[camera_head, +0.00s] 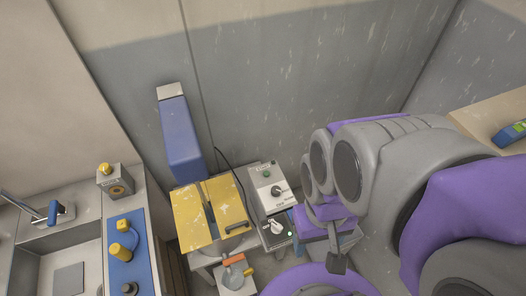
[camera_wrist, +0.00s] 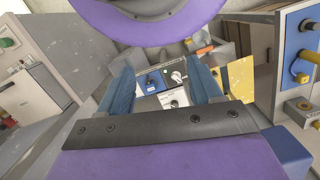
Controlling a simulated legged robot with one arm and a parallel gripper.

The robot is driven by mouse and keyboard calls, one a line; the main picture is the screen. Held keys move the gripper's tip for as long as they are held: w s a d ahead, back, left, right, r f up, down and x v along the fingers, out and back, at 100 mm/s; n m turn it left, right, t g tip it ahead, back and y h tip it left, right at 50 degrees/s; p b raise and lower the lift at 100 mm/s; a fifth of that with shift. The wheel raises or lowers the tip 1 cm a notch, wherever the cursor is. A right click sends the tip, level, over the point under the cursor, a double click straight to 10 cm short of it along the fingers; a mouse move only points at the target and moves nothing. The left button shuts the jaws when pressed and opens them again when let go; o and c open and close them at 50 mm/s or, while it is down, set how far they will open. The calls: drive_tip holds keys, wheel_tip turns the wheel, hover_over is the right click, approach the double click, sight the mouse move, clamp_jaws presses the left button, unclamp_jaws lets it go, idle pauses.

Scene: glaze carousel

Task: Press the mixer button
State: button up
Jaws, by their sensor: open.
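A white control box (camera_head: 268,187) with a green button (camera_head: 266,174) and a black knob stands beside a yellow-lidded unit in the head view. A lower box (camera_head: 274,233) with a pale knob sits in front of it. I cannot read the labels, so I cannot tell which control is the mixer button. In the wrist view, my gripper (camera_wrist: 161,68) is open, its two blue fingers apart with nothing between them. Beyond the fingers are a blue panel with a dark knob (camera_wrist: 152,83) and pale panels with knobs (camera_wrist: 177,77). The fingers appear apart from the panels.
The yellow lid (camera_head: 210,213) with a handle lies left of the control boxes, with a tall blue column (camera_head: 181,139) behind it. A small box with an orange-handled part (camera_head: 234,266) stands in front. A sink counter (camera_head: 65,245) with a blue valve panel (camera_head: 128,252) is at left.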

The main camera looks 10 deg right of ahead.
clamp_jaws()
idle(0.6)
idle(1.2)
